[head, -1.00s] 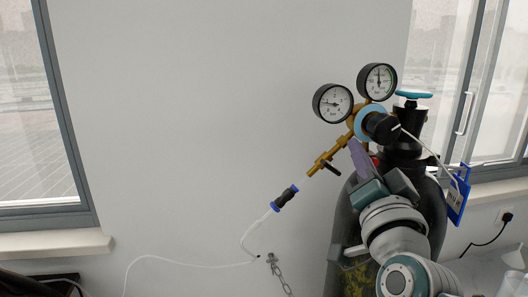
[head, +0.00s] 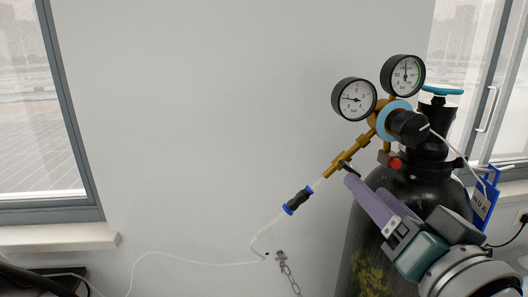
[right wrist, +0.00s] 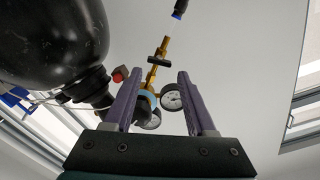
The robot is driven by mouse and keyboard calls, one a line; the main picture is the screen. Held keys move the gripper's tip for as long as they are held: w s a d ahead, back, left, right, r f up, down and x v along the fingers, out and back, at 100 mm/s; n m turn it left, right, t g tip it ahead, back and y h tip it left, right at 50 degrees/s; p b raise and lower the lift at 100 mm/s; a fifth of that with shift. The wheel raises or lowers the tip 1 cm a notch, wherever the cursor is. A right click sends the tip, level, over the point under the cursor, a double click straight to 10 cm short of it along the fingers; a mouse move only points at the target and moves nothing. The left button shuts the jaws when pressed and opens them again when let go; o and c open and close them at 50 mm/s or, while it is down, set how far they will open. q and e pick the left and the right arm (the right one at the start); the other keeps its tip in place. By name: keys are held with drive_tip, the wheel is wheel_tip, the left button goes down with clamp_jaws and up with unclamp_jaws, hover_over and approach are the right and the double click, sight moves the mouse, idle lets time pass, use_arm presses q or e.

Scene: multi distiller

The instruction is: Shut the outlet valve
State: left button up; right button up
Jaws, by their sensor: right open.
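The brass outlet pipe (head: 334,170) slants down-left from the regulator on the black gas cylinder. A small black lever, seemingly the outlet valve handle (right wrist: 158,60), sits across the pipe; in the head view it shows partly, close to my fingertips. My right gripper (head: 366,187) is open, with purple fingers pointing up-left at the pipe from below right. In the right wrist view the lever appears just beyond and between the fingertips (right wrist: 157,77); I see no contact. My left gripper is not in view.
Two round gauges (head: 354,99) and a blue-ringed regulator knob (head: 408,127) stand above the pipe. The cylinder (head: 368,240) has a teal top valve (head: 442,90). A white hose with a black connector (head: 298,201) hangs below. The wall at left is clear.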

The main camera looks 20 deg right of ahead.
sight(346, 162)
drive_tip(key=o, duration=0.3)
drive_tip(key=x, duration=0.9)
drive_tip(key=shift+s+d+p, duration=0.1)
drive_tip(key=shift+p, duration=0.3)
drive_tip(key=shift+o, duration=0.2)
